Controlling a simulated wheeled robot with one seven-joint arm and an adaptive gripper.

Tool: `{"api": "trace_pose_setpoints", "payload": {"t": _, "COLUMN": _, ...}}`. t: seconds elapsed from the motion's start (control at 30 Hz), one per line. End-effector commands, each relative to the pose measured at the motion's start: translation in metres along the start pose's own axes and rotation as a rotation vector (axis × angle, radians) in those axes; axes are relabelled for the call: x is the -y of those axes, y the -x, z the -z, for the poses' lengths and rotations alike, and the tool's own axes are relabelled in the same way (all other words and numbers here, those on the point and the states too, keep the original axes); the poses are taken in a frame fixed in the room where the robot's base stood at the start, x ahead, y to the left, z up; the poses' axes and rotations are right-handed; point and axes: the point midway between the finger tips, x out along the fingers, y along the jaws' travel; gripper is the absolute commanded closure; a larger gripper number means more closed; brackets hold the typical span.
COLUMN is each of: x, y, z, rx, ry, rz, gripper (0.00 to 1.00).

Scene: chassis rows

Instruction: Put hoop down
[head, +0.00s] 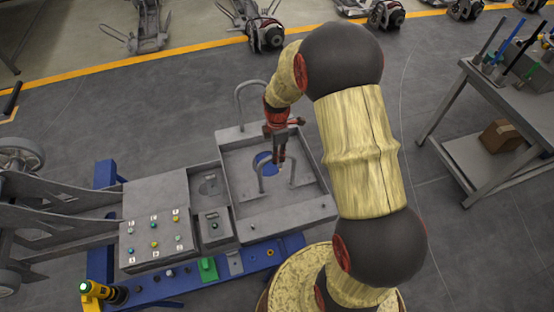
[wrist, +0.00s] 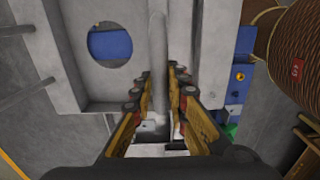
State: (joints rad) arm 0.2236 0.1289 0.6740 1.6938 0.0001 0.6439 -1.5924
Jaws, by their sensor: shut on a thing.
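My gripper (head: 281,160) is low over the grey square tray (head: 318,208) and is shut on a grey hoop (head: 262,178). The hoop is a bent bar, and its legs point down inside the tray's walls. In the wrist view the hoop (wrist: 158,60) runs as a straight bar between the two yellow fingers (wrist: 158,120). I cannot tell whether its legs touch the tray floor. A round hole (wrist: 110,44) in the tray floor shows blue beneath, close beside the bar.
A second grey hoop (head: 252,88) stands upright at the tray's back edge. A box with several coloured buttons (head: 155,235) and a small switch box (head: 213,224) sit left of the tray. A bench (head: 497,95) stands at the right, with open floor between.

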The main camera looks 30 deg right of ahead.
Motion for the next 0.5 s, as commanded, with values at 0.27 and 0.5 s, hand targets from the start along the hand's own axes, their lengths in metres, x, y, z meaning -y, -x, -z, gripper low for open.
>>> {"api": "trace_pose_setpoints", "payload": {"t": 0.27, "x": -0.004, "y": -0.031, "z": -0.001, "rx": 0.000, "ry": 0.000, "rz": 0.000, "gripper": 1.00}}
{"api": "trace_pose_setpoints", "payload": {"t": 0.5, "x": -0.005, "y": -0.034, "z": -0.001, "rx": 0.000, "ry": 0.000, "rz": -0.003, "gripper": 1.00}}
